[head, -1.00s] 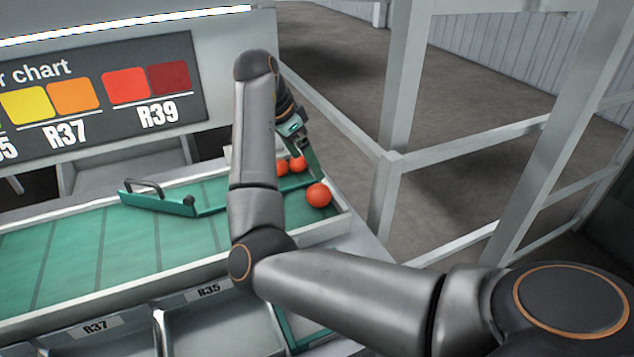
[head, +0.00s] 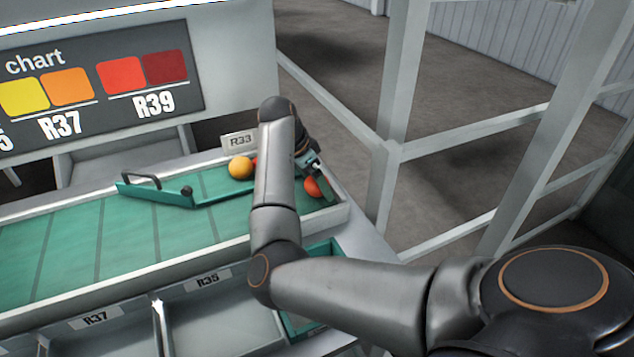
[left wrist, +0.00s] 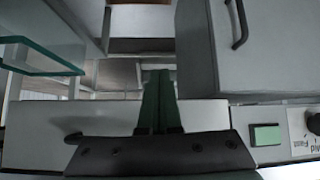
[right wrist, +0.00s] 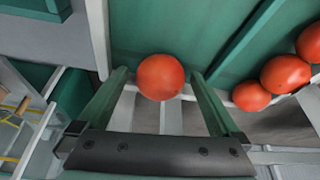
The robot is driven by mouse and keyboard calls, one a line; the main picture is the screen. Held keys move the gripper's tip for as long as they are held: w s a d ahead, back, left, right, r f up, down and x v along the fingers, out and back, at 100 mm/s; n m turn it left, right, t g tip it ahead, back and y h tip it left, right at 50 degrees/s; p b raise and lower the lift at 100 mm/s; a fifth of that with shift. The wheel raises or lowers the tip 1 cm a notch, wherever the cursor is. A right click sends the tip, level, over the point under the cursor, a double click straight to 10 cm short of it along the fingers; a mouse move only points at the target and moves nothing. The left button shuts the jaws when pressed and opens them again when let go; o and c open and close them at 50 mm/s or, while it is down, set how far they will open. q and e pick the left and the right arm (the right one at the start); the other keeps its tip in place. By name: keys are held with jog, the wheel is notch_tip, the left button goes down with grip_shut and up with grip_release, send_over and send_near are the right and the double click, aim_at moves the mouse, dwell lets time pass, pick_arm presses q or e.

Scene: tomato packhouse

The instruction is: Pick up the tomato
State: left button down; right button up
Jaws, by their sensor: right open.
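A red tomato (head: 312,187) lies on the green belt near its right end, partly hidden by my right gripper (head: 318,177) in the head view. In the right wrist view this tomato (right wrist: 160,77) sits between the tips of the two open green fingers, with a gap on each side. The right gripper holds nothing. My left gripper (left wrist: 158,80) shows only in the left wrist view, its two green fingers together with nothing between them.
Several other red tomatoes (right wrist: 285,74) lie to the right in the right wrist view. A yellow-orange tomato (head: 241,167) lies left of my arm. A teal bar with a handle (head: 160,192) crosses the belt. A pale rim (head: 328,217) borders the belt's right end.

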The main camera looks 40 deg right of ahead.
jog(key=shift+d+f, duration=0.1)
jog(key=shift+f, duration=0.2)
jog(key=shift+c, duration=0.4)
jog(key=c, duration=0.8)
jog(key=shift+r, duration=0.15)
